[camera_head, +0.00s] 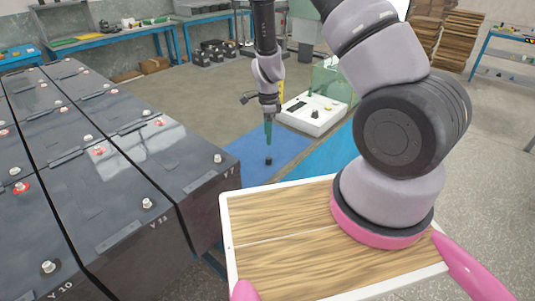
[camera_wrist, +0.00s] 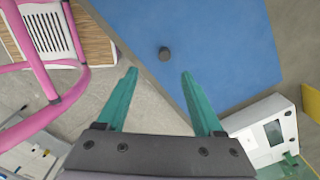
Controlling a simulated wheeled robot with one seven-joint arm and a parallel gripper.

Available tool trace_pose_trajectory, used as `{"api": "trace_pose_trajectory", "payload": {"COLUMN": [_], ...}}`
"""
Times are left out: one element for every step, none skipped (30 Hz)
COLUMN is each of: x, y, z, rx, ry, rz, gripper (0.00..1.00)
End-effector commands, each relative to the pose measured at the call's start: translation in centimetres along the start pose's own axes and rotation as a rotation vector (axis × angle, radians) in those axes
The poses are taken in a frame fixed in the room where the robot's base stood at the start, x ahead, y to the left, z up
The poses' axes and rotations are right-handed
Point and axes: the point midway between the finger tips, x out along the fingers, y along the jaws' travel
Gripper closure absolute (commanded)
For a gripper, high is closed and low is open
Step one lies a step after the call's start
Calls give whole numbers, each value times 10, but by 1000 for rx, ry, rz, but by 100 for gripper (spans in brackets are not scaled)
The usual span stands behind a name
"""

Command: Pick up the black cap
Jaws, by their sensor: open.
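The black cap (camera_head: 268,160) is a small dark cylinder standing on a blue mat (camera_head: 245,150). In the wrist view the cap (camera_wrist: 164,53) sits on the blue mat (camera_wrist: 225,50), beyond and between the two fingertips. My gripper (camera_head: 268,135) points down above the cap in the head view. In the wrist view my gripper (camera_wrist: 160,72) has its two green fingers spread apart, with nothing between them. The cap is in plain sight and apart from the fingers.
A white device (camera_head: 312,113) stands right of the mat and also shows in the wrist view (camera_wrist: 265,130). Large grey batteries (camera_head: 130,160) with terminals fill the left. My wood-topped base lies in front. Workbenches (camera_head: 110,42) stand behind. The mat around the cap is clear.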

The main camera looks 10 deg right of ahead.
Motion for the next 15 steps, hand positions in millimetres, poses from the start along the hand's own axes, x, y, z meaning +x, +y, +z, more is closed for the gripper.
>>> {"api": "trace_pose_trajectory", "payload": {"x": [7, 10, 15, 19, 24, 30, 35, 41, 47, 51, 55, 59, 62, 63, 66], "y": [1, 2, 2, 1, 1, 2, 1, 2, 2, 1, 1, 1, 1, 1, 1], "z": [-1, -2, -2, -3, -3, -3, -4, -4, -3, -4, -4, -3, -3, -3, -3], "rx": [9, 13, 17, 19, 20, 20, 20, 21, 20, 20, 20, 19, 18, 17, 17], "ry": [9, 12, 14, 16, 16, 15, 15, 15, 14, 15, 15, 14, 14, 14, 14], "rz": [5, 6, 7, 7, 8, 8, 8, 9, 8, 8, 8, 8, 6, 6, 6], "gripper": [31, 31, 31, 31, 31, 31, 31, 31, 31, 31, 31, 31, 31, 31, 31]}}
